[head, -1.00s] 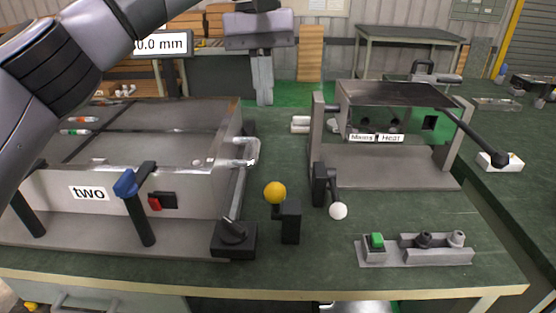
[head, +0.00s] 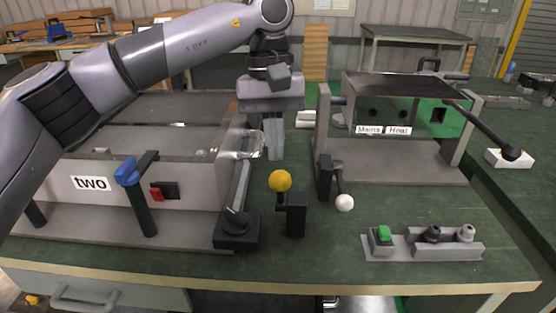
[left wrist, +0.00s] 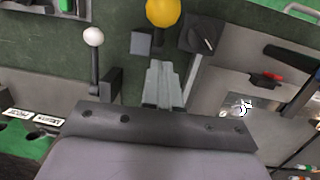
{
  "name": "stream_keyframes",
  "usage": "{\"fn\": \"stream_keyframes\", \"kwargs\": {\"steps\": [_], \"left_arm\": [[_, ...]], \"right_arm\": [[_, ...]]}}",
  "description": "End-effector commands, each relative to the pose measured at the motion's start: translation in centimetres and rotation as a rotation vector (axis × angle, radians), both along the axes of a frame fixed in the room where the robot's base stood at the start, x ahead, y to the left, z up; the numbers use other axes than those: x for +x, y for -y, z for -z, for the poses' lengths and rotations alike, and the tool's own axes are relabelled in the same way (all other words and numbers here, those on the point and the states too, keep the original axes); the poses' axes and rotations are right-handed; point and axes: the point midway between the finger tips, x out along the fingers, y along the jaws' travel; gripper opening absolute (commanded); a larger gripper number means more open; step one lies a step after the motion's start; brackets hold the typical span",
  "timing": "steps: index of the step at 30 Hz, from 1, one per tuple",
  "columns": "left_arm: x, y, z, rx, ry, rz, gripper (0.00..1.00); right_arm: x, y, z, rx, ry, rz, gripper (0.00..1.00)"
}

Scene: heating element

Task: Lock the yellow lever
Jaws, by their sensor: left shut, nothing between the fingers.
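The yellow lever (head: 280,181) has a yellow ball knob on a short dark stem, upright beside a black block (head: 297,215) on the green bench. In the left wrist view the yellow knob (left wrist: 163,12) is at the top edge, with its block (left wrist: 142,42) just below. My left gripper (head: 276,152) is shut and empty, pointing down, behind and above the yellow lever in the head view, and apart from it. Its closed fingers (left wrist: 162,88) show in the left wrist view, short of the knob. My right gripper is not in view.
A white-knobbed lever (head: 344,202) stands right of the yellow one. The box marked "two" (head: 120,190) with a black rotary switch (head: 236,228) is at left. The heater frame (head: 390,160) is at right. A green button panel (head: 383,236) lies in front right.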

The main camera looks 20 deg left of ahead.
Motion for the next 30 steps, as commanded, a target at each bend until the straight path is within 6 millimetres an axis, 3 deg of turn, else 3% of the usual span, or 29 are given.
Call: {"fn": "stream_keyframes", "kwargs": {"steps": [10,30], "left_arm": [[-2.1,1.1,1.2,0.0,0.0,0.0,0.0],[-2.3,1.8,1.4,0.003,0.014,0.001,0.0]], "right_arm": [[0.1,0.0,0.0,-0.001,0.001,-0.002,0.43],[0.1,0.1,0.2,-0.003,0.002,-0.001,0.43]]}}
